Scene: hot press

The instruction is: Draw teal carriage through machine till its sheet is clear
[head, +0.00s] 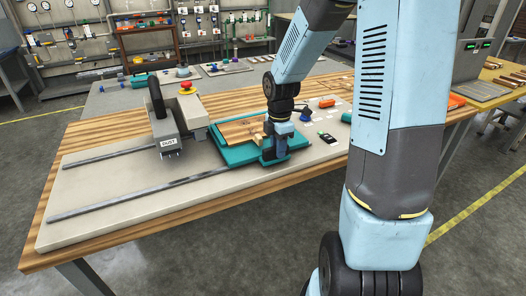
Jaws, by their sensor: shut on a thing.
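The teal carriage (234,155) rests on the rails, on the right side of the grey machine (181,125), which has a black lever and a "DUST" label. A brown sheet (236,132) lies on the carriage, its left end close to the machine. My gripper (272,152) is down at the carriage's right part, shut on the carriage. The fingertips and the exact part held are hidden behind my wrist.
Two grey rails (130,203) run along the pale base plate (70,226); their left stretch is bare. A black device (327,139), an orange item (327,103) and a blue item (305,115) lie right of the carriage. A red button (185,85) stands behind the machine.

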